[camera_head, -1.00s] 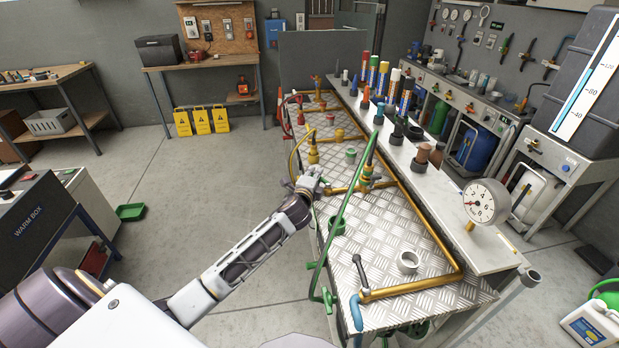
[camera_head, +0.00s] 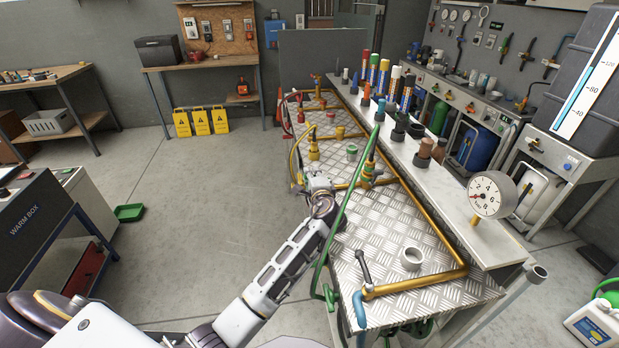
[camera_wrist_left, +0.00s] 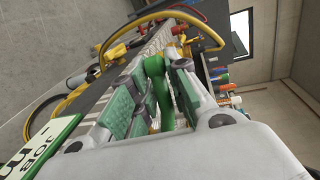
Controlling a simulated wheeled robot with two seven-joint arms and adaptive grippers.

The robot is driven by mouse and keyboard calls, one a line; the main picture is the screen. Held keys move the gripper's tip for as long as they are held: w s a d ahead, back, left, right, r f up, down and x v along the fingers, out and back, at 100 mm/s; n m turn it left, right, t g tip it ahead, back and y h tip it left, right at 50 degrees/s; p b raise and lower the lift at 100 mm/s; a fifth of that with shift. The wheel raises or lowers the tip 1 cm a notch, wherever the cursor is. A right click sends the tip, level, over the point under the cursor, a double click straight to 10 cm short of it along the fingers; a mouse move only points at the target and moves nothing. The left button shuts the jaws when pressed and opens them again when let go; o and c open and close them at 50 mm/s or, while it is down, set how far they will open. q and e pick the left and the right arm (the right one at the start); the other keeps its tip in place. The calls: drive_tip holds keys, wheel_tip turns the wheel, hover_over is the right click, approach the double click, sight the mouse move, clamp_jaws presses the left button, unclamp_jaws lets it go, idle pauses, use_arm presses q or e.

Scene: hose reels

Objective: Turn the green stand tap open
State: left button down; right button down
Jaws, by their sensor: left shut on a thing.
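The green stand tap (camera_head: 369,171) is a brass fitting with green parts and a green hose, standing on the metal tread-plate bench in the head view. My left gripper (camera_head: 318,184) is at the bench's left edge, to the left of this fitting. In the left wrist view its green-padded fingers (camera_wrist_left: 154,100) are shut around a green handle (camera_wrist_left: 156,68), which looks like the tap's handle. The hand hides that handle in the head view, so its angle is hard to tell. My right gripper is not in view.
The green hose (camera_head: 338,232) hangs close to my left forearm. Yellow (camera_head: 313,150) and red fittings stand farther back. A brass pipe (camera_head: 425,230) runs along the bench, with a pressure gauge (camera_head: 491,195) on the right ledge.

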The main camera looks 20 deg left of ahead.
use_arm(q)
drive_tip(key=shift+s+d+f+n+g+y, duration=0.1)
drive_tip(key=shift+s+d+n+g+y, duration=0.05)
drive_tip(key=shift+n+g+y, duration=0.25)
drive_tip(key=shift+s+n+g+y+b, duration=0.25)
drive_tip(key=shift+n+g+y+b, duration=0.05)
drive_tip(key=shift+n+y, duration=0.1)
drive_tip(key=c, duration=1.5)
unclamp_jaws()
drive_tip(key=shift+o, duration=0.2)
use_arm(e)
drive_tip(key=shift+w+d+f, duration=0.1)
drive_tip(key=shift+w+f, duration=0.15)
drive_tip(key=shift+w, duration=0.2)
use_arm(q)
drive_tip(key=shift+v, duration=3.8)
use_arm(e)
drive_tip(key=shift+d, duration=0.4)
use_arm(q)
drive_tip(key=shift+w, duration=0.1)
